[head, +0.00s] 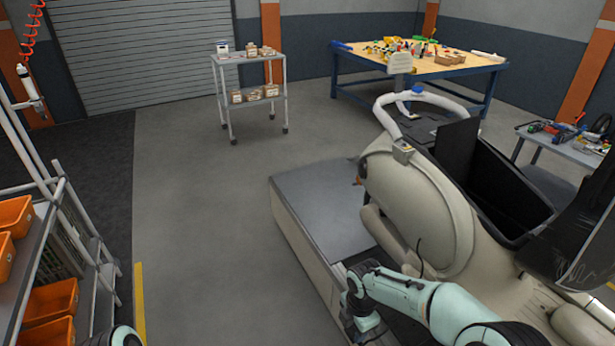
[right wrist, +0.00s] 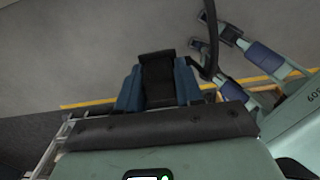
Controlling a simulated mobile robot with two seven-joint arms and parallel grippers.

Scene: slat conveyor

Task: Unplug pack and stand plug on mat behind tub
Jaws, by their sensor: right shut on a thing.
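My right gripper (head: 368,334) is low in the head view, beside the beige machine, its tips hidden. In the right wrist view it (right wrist: 157,78) is shut on a dark piece, which may be the plug; its shape is unclear. A dark cable (right wrist: 213,40) passes nearby. Another gripper (right wrist: 215,46), apparently my left, shows at the right with its fingers apart. Only a piece of my left arm enters the head view at the bottom left. An open black tub (head: 495,195) sits on the beige machine. I cannot clearly make out the pack or mat.
A grey-topped platform (head: 318,205) joins the beige machine (head: 415,200). A rack with orange bins (head: 50,298) stands at left. A cart (head: 248,90) and workbench (head: 440,65) stand at the back. The floor in the middle is clear.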

